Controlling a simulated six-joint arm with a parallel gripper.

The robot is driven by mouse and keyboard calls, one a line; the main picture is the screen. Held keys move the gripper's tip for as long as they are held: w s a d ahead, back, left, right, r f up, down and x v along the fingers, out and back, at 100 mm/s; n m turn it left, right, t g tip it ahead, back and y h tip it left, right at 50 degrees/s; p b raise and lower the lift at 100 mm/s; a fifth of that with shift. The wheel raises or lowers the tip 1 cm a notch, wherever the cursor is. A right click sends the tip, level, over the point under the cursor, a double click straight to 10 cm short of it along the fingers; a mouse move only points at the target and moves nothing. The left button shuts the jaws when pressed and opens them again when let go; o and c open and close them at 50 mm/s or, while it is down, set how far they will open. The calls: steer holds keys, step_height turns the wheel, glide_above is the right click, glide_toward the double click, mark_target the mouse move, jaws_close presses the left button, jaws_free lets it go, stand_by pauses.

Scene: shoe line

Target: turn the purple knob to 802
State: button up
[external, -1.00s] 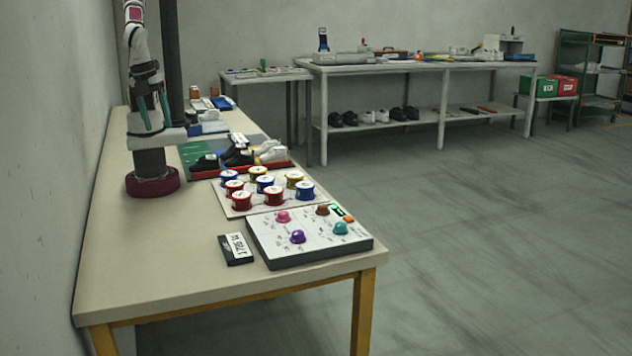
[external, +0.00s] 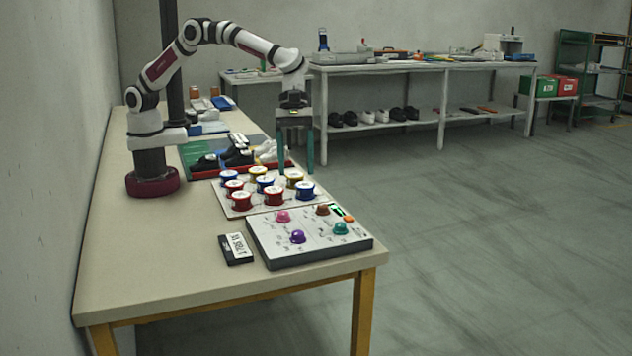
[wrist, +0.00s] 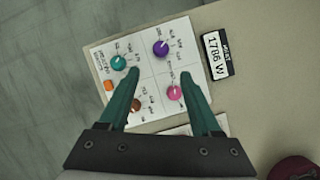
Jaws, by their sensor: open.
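The purple knob (external: 297,237) sits on the white control panel (external: 325,252) at the near end of the table. In the wrist view the purple knob (wrist: 161,48) is at the panel's upper right, with a light pointer line on its top. The markings around it are too small to read. My gripper (external: 297,170) is open and empty above the far side of the board of round tins, pointing down. In the wrist view its green fingers (wrist: 160,75) spread over the panel, with the purple knob beyond the tips. Nothing touches the knob.
A black label block (external: 236,248) lies left of the panel. Several tins (external: 273,195) and shoes (external: 238,156) stand behind.

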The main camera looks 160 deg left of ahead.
mark_target(298, 232)
steer(key=x, duration=1.3)
steer(key=shift+d+f, duration=0.15)
steer(key=shift+d, duration=0.05)
jaws_close()
